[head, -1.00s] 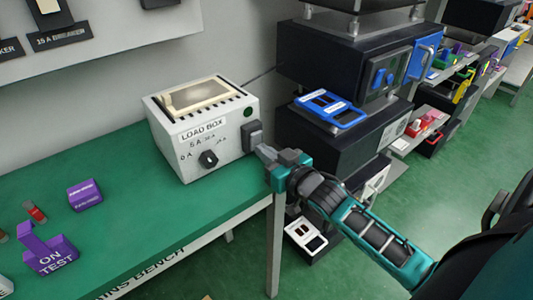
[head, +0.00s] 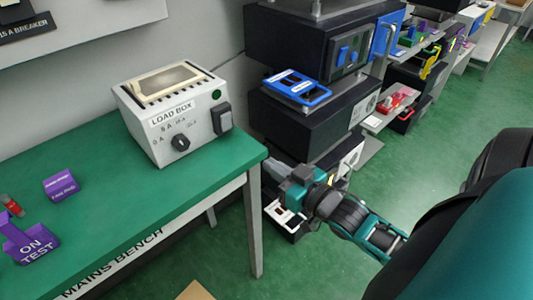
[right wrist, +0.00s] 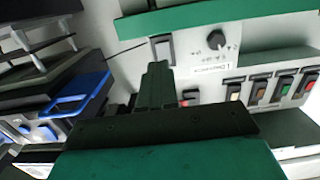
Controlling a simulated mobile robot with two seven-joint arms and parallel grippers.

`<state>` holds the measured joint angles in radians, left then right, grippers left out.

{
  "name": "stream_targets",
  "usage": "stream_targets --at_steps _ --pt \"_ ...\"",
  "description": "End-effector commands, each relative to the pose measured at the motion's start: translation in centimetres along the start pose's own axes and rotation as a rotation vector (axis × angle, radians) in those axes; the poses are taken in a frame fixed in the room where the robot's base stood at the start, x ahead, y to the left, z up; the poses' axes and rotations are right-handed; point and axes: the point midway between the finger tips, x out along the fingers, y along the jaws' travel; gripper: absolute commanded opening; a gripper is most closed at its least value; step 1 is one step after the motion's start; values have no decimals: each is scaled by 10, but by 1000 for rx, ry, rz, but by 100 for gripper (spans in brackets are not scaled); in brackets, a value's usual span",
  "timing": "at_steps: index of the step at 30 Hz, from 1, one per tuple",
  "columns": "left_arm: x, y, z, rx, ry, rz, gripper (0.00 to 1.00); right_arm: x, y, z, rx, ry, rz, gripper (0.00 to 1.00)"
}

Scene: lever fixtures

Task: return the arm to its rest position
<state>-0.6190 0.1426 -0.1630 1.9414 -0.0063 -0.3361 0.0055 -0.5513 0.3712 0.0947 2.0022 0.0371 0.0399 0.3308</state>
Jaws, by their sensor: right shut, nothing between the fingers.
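My right gripper (head: 272,170) is shut and empty. In the head view it is just off the right end of the green bench, below the load box. The load box (head: 176,112) is a white case on the bench with a black knob (head: 180,142) and a dark rocker switch (head: 222,118) on its side. In the right wrist view the closed fingers (right wrist: 156,88) point toward the load box's switch (right wrist: 162,50), with the knob (right wrist: 216,40) to the right. I see a gap between the gripper and the box in the head view. My left gripper is not in view.
The green bench (head: 100,170) holds a purple block (head: 61,185) and a purple "ON TEST" tag (head: 32,246) at left. Black cabinets with a blue tray (head: 297,86) stand behind my right gripper. Green floor (head: 330,255) is open at the right.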

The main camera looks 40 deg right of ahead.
Motion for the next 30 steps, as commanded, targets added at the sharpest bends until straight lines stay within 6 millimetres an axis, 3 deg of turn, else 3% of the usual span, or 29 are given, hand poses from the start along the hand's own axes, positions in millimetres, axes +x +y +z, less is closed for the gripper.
stream_targets --at_steps 19,23,27,30 --pt "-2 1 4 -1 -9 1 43 -2 -2 4 1 -9 1 0" --pt "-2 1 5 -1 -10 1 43 -10 -24 38 -2 -114 1 0" --pt "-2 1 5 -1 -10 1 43 -29 -72 95 -21 -308 -29 0" --pt "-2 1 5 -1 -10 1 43 -44 -105 125 -41 -424 -67 0"
